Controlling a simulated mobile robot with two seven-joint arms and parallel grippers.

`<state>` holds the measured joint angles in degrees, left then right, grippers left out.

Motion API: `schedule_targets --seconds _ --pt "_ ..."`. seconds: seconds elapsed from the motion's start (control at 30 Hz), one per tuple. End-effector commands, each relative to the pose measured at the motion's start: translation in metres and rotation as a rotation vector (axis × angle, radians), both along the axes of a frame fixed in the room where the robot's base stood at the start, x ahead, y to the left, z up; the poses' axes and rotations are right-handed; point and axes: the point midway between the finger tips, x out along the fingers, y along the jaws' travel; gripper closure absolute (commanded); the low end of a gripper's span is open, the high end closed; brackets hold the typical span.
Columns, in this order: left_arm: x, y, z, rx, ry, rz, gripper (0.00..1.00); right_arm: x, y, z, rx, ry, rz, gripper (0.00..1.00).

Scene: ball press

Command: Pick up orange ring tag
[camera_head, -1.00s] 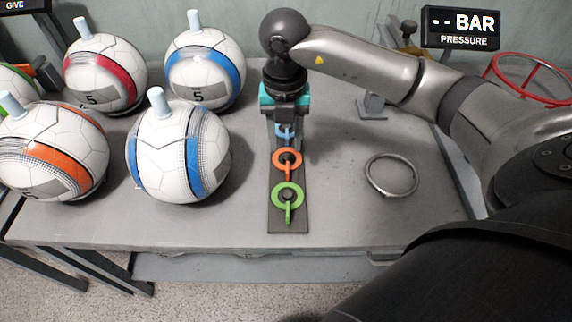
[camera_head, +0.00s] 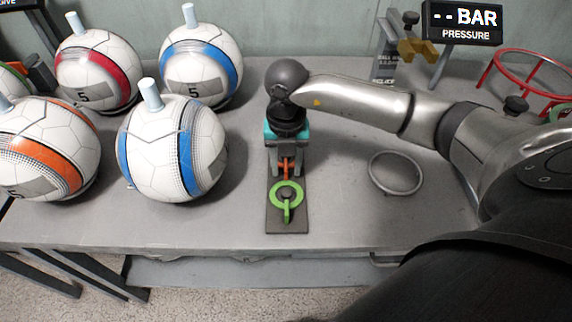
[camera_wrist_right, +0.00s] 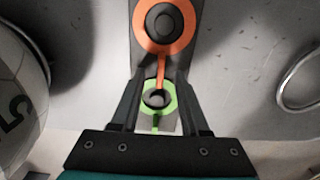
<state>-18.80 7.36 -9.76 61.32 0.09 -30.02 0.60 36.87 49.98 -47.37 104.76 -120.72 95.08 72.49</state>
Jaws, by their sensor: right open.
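The orange ring tag (camera_wrist_right: 181,39) shows in the wrist view as a ring around a dark peg, with its strap running between my fingertips. In the head view only part of the orange tag (camera_head: 287,167) shows, the rest hidden by my right gripper (camera_head: 287,174). My right gripper, also in the wrist view (camera_wrist_right: 162,80), is open, pointing down over the orange tag, its fingers on either side of the strap. The green ring tag (camera_head: 286,187) lies on the dark strip (camera_head: 287,226) in front of it. My left gripper is not in view.
Several white balls with coloured bands, such as the blue-banded one (camera_head: 172,148), stand on the left of the grey table (camera_head: 340,215). A metal ring (camera_head: 395,173) lies to the right.

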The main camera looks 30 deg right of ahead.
Motion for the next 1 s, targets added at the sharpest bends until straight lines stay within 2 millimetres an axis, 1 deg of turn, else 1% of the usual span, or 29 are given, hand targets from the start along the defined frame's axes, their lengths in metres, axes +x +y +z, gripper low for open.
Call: schedule_targets --seconds 0.03,0.1,0.4,0.47,0.8,1.0 --pt "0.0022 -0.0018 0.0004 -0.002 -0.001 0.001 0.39 -0.0001 0.0002 -0.005 0.001 0.001 0.0 0.55" --pt "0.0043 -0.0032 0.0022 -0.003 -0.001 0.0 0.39 -0.0002 0.0003 -0.0078 0.001 0.001 0.001 0.55" --pt "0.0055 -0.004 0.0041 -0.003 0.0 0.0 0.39 0.0 0.0004 -0.009 0.0 0.0 0.001 0.55" --pt "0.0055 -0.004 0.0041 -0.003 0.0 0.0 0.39 0.0 0.0004 -0.0089 0.0 0.0 0.001 0.61" --pt "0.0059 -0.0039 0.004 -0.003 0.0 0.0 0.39 0.0001 0.0003 -0.0088 0.001 -0.001 0.001 0.99" --pt "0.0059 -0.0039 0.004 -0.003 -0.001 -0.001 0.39 0.0001 0.0003 -0.0087 0.001 -0.001 0.001 1.0"
